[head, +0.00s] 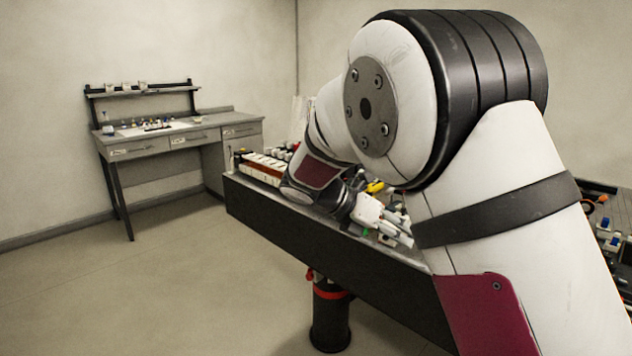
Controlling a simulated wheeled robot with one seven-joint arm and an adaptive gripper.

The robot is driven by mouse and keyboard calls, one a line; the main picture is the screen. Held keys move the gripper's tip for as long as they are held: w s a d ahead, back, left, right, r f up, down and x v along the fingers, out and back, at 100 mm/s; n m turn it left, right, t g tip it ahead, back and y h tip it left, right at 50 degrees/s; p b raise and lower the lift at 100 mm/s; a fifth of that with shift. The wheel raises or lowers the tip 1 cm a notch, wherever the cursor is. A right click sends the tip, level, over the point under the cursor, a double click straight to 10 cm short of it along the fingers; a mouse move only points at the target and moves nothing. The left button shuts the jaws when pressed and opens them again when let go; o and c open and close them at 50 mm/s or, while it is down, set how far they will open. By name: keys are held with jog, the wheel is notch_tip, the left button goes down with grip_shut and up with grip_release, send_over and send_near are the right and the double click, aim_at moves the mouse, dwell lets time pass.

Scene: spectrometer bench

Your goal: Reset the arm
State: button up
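My arm fills the right and middle of the head view, white with black bands and maroon panels. It bends over at a big joint and comes down over the dark bench (300,222). My gripper (396,228) is at the end of the wrist, low over the bench top, partly covered by my own arm. Its fingers are small and mixed with the things behind them, so I cannot tell whether they are open or shut, or hold anything.
White and orange boxes (262,166) and small bottles stand at the bench's left end. A yellow item (374,187) lies near my wrist. A grey side desk (160,143) with a shelf stands by the left wall. A black post (330,318) stands below the bench. The left floor is clear.

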jog(key=s+d+r+m+g+y+p, duration=0.1)
jog(key=s+d+r+m+y, duration=0.3)
jog(key=s+m, duration=0.45)
jog(key=s+a+r+m+t+y+p, duration=0.1)
jog(key=s+r+m+y+p, duration=0.1)
jog(key=s+m, duration=0.7)
jog(key=s+a+r+m+t+y+p, duration=0.1)
jog(key=s+m, duration=0.7)
jog(key=s, duration=1.2)
notch_tip(320, 180, up, 3)
jog(key=t+y+p, duration=0.1)
jog(key=y+p, duration=0.1)
jog(key=y, duration=0.2)
jog(key=shift+s+m, duration=0.15)
jog(key=shift+m, duration=0.2)
